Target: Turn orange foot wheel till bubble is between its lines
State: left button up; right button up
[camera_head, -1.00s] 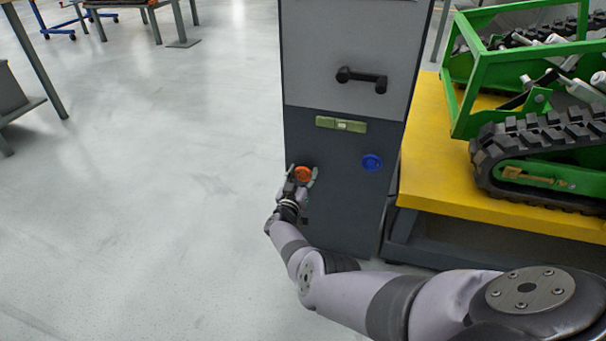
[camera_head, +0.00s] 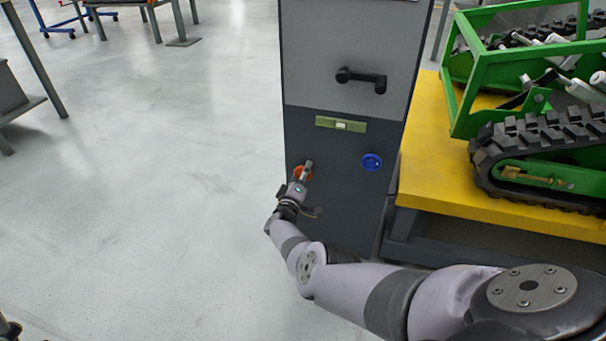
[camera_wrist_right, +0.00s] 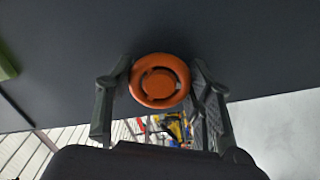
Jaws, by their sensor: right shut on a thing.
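The orange foot wheel (camera_head: 301,174) is low on the dark front of the grey cabinet. My right gripper (camera_head: 305,173) is on it and covers part of it in the head view. In the right wrist view the orange wheel (camera_wrist_right: 160,81) sits between the two fingers of my right gripper (camera_wrist_right: 162,85), which is shut on it. The green level vial (camera_head: 341,124) is above the wheel, with a pale bubble (camera_head: 341,126) near its middle. Its lines are too small to make out. My left gripper is not clearly in view.
A blue wheel (camera_head: 371,162) is to the right of the orange one. A dark handle (camera_head: 361,79) is above the vial. A yellow platform (camera_head: 440,190) with a green tracked carrier (camera_head: 540,175) stands close on the right.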

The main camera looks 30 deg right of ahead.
jog(key=shift+n, duration=1.2)
jog(key=o, duration=1.2)
jog(key=shift+s+a, duration=0.1)
